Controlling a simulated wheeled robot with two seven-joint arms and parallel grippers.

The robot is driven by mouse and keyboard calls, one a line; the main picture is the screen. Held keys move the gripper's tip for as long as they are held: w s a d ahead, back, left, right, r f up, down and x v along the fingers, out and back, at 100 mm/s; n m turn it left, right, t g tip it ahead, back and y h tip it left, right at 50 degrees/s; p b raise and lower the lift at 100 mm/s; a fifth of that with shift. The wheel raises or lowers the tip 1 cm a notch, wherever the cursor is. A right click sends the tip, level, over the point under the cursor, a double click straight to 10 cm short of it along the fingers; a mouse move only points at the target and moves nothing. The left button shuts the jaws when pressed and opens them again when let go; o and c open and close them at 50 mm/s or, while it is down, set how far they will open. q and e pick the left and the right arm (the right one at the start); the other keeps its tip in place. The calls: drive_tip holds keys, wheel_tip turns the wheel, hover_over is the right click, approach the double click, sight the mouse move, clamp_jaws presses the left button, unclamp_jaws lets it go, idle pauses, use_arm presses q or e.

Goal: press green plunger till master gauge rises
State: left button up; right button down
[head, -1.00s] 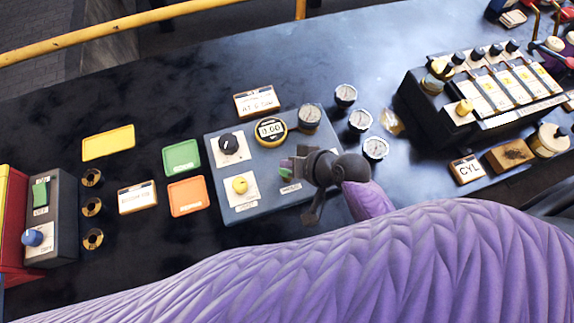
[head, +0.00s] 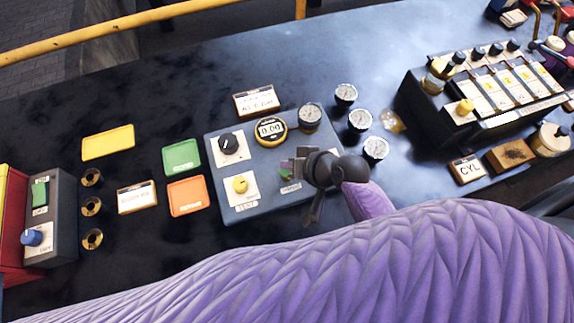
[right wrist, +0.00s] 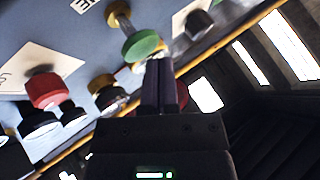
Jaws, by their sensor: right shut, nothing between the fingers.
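The green plunger (head: 286,173) is on the grey test panel (head: 262,204), partly hidden by my right gripper (head: 298,168). In the right wrist view the plunger's round green cap (right wrist: 140,45) stands on a yellowish stem. My right gripper's fingertips (right wrist: 157,64) are shut and empty, right at the cap's edge; I cannot tell whether they touch it. A yellow-rimmed digital gauge (head: 271,129) on the panel appears to read 0.00. A round dial gauge (head: 310,116) is beside it, its needle too small to read. My left gripper is not in view.
Several loose dials, including one (head: 375,148), lie to the right. Green (head: 181,157) and orange (head: 187,196) trays lie left. A valve block (head: 484,92) stands at right.

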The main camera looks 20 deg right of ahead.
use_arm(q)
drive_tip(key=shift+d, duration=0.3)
use_arm(e)
drive_tip(key=shift+f, duration=0.15)
